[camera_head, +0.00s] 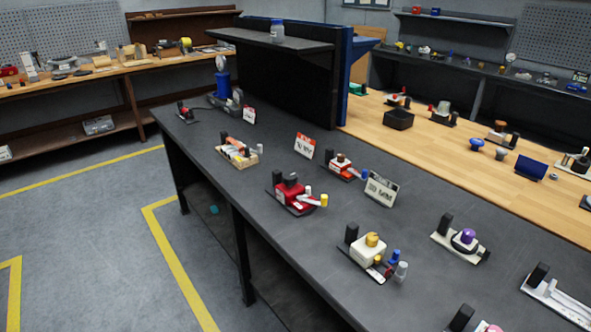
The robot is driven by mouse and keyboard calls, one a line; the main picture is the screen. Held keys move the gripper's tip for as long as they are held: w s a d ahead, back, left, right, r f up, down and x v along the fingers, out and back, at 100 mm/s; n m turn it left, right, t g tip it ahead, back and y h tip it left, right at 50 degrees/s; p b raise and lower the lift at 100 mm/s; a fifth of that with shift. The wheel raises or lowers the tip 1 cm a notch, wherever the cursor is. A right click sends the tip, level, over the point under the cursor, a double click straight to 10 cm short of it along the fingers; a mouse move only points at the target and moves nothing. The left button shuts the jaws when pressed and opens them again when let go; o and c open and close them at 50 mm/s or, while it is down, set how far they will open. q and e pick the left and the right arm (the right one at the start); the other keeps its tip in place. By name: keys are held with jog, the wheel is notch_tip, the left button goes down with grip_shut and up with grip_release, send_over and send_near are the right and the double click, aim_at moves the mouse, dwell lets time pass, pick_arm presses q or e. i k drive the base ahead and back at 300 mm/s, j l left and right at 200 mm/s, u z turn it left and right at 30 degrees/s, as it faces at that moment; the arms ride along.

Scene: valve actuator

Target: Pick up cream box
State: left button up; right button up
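A cream-white, box-shaped valve unit (366,249) with a yellow knob on top sits on a small base plate on the dark workbench (300,240), right of the picture's middle. A black post stands at its left, and small red, yellow, blue and grey parts are at its right front. I cannot tell for sure which one is the cream box. Neither gripper shows in the view.
A red unit (291,193) stands to the left of the cream-white one, and a purple-knobbed unit (465,240) to its right. A white sign plate (381,189) stands behind. A dark shelf (275,38) rises at the back. The grey floor (90,220) at left is clear.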

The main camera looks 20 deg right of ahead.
aim_at(367, 259)
jog(key=l+z, duration=0.1)
jog(key=z, duration=1.15)
jog(key=i+j+z, duration=0.2)
jog(key=j+z, duration=0.15)
jog(key=j, duration=0.25)
jog(key=i+j+z, duration=0.1)
jog(key=j+z, duration=0.2)
jog(key=j, duration=0.35)
jog(key=j+z, duration=0.35)
jog(key=j, duration=0.3)
